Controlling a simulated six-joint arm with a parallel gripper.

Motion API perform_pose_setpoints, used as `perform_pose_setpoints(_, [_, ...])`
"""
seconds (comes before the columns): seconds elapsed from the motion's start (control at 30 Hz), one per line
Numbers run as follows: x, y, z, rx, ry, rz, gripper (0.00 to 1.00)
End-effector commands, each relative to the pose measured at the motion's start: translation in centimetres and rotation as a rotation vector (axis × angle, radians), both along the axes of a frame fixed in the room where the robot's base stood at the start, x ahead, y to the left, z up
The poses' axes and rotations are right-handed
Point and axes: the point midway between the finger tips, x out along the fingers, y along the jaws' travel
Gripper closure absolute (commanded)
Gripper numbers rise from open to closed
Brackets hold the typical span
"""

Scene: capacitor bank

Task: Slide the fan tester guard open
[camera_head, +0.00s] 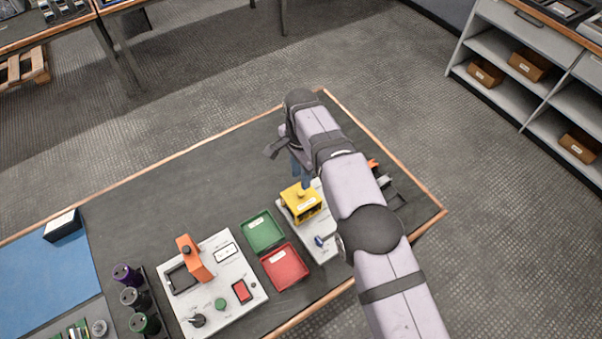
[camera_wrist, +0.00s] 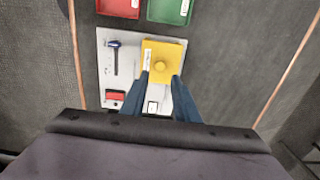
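A yellow guard (camera_head: 301,206) with a round knob on top and a white label sits on a white panel (camera_head: 323,246), partly hidden by my arm in the head view. In the wrist view the yellow guard (camera_wrist: 168,50) lies at the upper part of the panel (camera_wrist: 107,68), with its knob near the middle of the picture. My gripper (camera_wrist: 161,80) is open and empty, its two blue fingers spread either side of the line of the knob. In the head view my gripper (camera_head: 302,178) is above and just behind the guard. Whether the fingers touch it, I cannot tell.
The panel also bears a blue-handled lever (camera_wrist: 114,45) and a red switch (camera_wrist: 115,97). Green (camera_head: 262,230) and red (camera_head: 285,267) trays sit beside it. Another white panel (camera_head: 215,290) with an orange upright part (camera_head: 194,258) stands left. The back of the table is clear.

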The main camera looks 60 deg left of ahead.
Motion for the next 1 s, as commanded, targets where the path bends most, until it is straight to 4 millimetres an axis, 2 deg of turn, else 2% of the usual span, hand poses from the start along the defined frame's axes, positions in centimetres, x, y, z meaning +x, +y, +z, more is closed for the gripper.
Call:
perform_pose_setpoints(0.17, [0.4, 0.4, 1.9, 0.022, -0.006, -0.005, 0.72])
perform_pose_setpoints(0.27, [0.9, 1.0, 4.7, 0.054, -0.015, -0.009, 0.72])
perform_pose_setpoints(0.33, [0.9, 0.4, 6.3, 0.048, -0.012, -0.014, 0.72])
perform_pose_setpoints(0.43, [0.6, -0.9, 6.9, 0.025, 0.003, -0.016, 0.72])
perform_pose_setpoints(0.57, [0.1, -1.9, 6.0, 0.029, 0.013, 0.179, 0.72])
perform_pose_setpoints(0.77, [-0.4, -2.7, 3.4, 0.046, 0.013, 0.586, 0.72])
perform_pose_setpoints(0.9, [-0.6, -2.5, 2.0, 0.072, -0.008, 0.899, 0.72])
perform_pose_setpoints(1.0, [-0.4, -1.8, 1.7, 0.096, -0.039, 1.106, 0.72])
